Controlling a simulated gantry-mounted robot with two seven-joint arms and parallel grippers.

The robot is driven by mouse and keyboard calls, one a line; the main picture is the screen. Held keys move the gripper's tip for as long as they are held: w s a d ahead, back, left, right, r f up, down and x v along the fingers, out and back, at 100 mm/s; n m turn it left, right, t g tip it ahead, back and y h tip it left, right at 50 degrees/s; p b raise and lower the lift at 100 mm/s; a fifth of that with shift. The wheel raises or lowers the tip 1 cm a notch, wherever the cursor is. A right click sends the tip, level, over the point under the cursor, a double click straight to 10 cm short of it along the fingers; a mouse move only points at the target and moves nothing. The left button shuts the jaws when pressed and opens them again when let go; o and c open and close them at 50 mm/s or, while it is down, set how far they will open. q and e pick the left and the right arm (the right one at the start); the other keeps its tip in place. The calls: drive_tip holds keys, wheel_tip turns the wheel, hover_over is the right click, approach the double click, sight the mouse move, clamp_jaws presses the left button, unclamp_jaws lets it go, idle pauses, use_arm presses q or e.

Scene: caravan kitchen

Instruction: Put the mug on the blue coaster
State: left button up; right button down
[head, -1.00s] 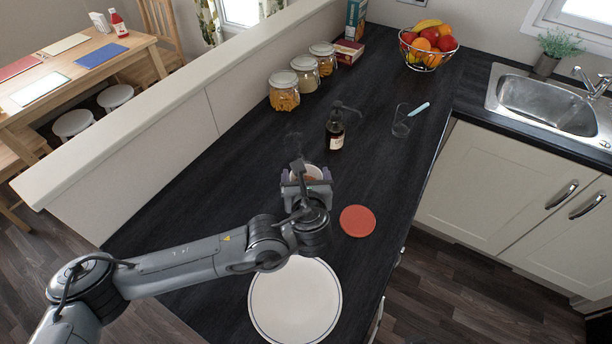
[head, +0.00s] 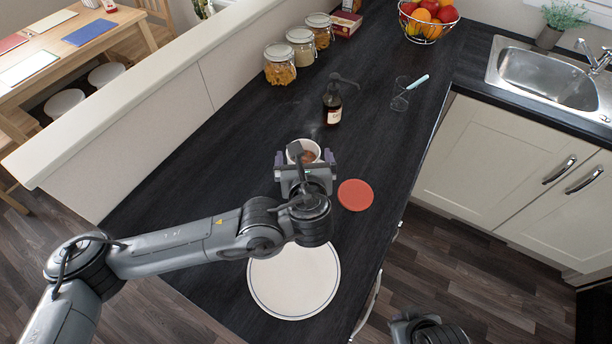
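The white mug (head: 304,147) stands on the dark worktop with something brown inside. My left gripper (head: 305,157) is at its near side, with one finger to the left and one to the right of it. The fingers look spread wider than the mug; its lower part is hidden by the gripper. A round red-orange coaster (head: 355,195) lies to the right of the gripper, near the worktop edge. No blue coaster shows. Part of my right arm is at the bottom edge; I cannot make out its fingers.
A white plate (head: 293,290) lies in front, partly under my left arm. A dark pump bottle (head: 332,107) stands behind the mug, a glass (head: 400,98) to its right. The worktop left of the mug is clear.

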use_arm(q)
drive_tip(key=v, duration=0.8)
drive_tip(key=shift+b, duration=0.4)
drive_tip(key=shift+r, duration=0.1)
